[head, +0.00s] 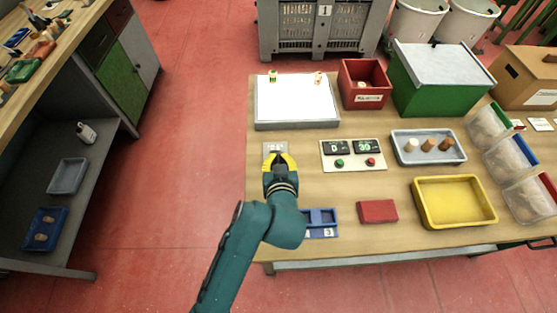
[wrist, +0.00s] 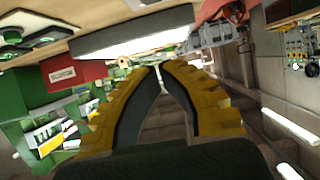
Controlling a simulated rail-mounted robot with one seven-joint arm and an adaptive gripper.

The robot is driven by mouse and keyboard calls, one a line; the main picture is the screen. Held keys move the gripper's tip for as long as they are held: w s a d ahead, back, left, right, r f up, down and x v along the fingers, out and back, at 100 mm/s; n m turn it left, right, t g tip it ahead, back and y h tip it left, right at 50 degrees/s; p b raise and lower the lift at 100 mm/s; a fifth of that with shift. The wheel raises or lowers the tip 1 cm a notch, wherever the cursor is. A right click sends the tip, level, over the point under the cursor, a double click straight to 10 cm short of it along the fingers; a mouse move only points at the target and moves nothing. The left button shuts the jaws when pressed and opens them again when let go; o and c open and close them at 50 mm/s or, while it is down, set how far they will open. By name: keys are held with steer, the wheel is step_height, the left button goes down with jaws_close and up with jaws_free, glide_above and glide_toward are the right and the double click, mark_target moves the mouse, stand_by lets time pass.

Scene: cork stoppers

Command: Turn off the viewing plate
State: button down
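The viewing plate (head: 292,101) is a flat grey-framed panel at the back left of the table, its top glowing bright white. Part of it also shows in the wrist view (wrist: 135,37). Two small stoppers (head: 273,76) (head: 318,78) are on its back edge. A small grey label or switch plate (head: 276,148) lies in front of it, partly hidden by my gripper; its marking is not readable. My gripper (head: 279,157) has yellow fingers and is over that small plate. In the wrist view the fingertips (wrist: 162,65) come together with nothing visible between them.
A panel with two displays and green and red buttons (head: 352,155) is right of my gripper. A blue holder (head: 320,222), red block (head: 377,211), yellow tray (head: 454,201) and grey stopper tray (head: 402,135) lie nearby. A red bin (head: 350,72) and green box (head: 420,98) stand behind.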

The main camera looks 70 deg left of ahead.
steer(key=b, duration=0.1)
glide_above(278, 158)
steer(key=f, duration=0.3)
steer(key=shift+a+f, duration=0.2)
steer(key=f, duration=0.1)
steer(key=f+b, duration=0.1)
steer(key=shift+d+f, duration=0.35)
steer(key=shift+f, duration=0.05)
steer(key=shift+s+f, duration=0.1)
steer(key=shift+f, duration=0.35)
steer(key=shift+d+f, duration=0.1)
steer(key=shift+d, duration=0.05)
steer(key=shift+s+d+f, duration=0.1)
steer(key=shift+d+f, duration=0.05)
steer(key=shift+f, duration=0.25)
steer(key=shift+d+f, duration=0.15)
steer(key=shift+d, duration=0.05)
steer(key=shift+a, duration=0.15)
